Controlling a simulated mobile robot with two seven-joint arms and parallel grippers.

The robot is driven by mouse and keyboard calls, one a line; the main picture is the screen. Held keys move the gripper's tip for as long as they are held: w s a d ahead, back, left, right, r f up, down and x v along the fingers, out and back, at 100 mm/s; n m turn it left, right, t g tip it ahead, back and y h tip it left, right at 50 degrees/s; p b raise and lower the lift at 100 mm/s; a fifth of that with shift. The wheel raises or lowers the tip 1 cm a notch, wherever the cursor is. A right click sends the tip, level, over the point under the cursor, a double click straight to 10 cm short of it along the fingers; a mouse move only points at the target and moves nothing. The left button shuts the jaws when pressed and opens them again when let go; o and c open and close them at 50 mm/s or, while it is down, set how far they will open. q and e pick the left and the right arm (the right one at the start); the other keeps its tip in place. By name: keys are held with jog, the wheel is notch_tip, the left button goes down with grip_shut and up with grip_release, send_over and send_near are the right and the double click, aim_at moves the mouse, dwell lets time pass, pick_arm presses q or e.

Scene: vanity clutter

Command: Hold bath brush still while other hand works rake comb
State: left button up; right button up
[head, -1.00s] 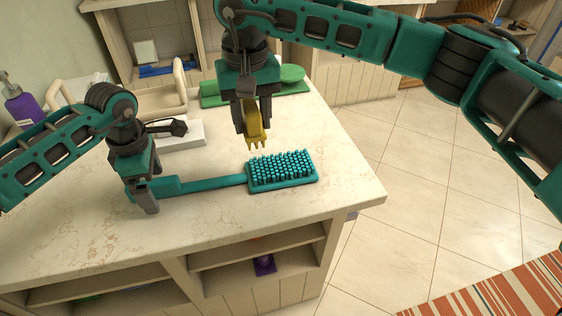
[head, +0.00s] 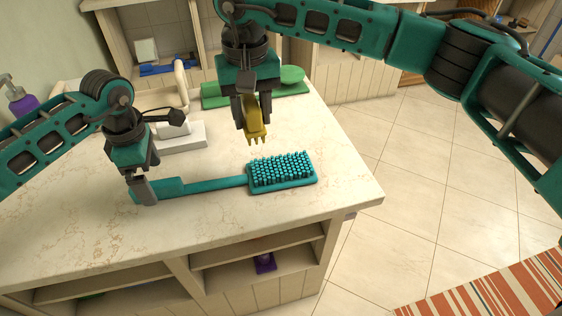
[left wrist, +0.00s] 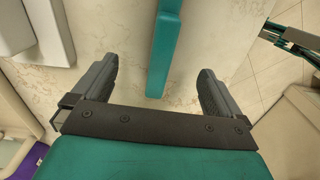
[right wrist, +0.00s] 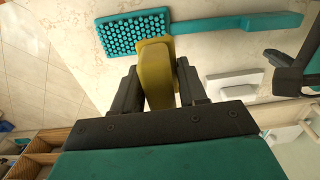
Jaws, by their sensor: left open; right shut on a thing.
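The teal bath brush (head: 215,184) lies on the counter, bristles up, its bristled head (head: 282,170) to the right and its handle to the left. My left gripper (head: 148,190) is at the handle's left end. In the left wrist view the handle (left wrist: 163,50) shows between its two spread fingers (left wrist: 157,85), with a gap on each side. My right gripper (head: 253,112) is shut on the yellow rake comb (head: 255,128), tines down, above the counter behind the brush head. The comb also shows between the fingers in the right wrist view (right wrist: 156,75).
A white block-like dish (head: 182,140) stands behind the brush handle. A green object (head: 290,88) lies at the counter's back edge, and a purple bottle (head: 22,103) is at the far left. Bare counter lies in front of the brush.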

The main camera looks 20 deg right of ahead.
pick_arm(q)
jog(key=shift+r+p, duration=0.65)
jog(key=shift+r, duration=0.65)
pick_arm(e)
jog(key=shift+r, duration=0.75)
pick_arm(q)
jog(key=shift+r, duration=0.1)
pick_arm(e)
notch_tip(320, 180, up, 5)
jog(key=p, duration=0.4)
jog(key=shift+f+p, duration=0.15)
jog(key=shift+p, duration=0.2)
jog(key=shift+f, duration=0.25)
pick_arm(q)
notch_tip(320, 180, up, 10)
pick_arm(e)
notch_tip(320, 180, up, 10)
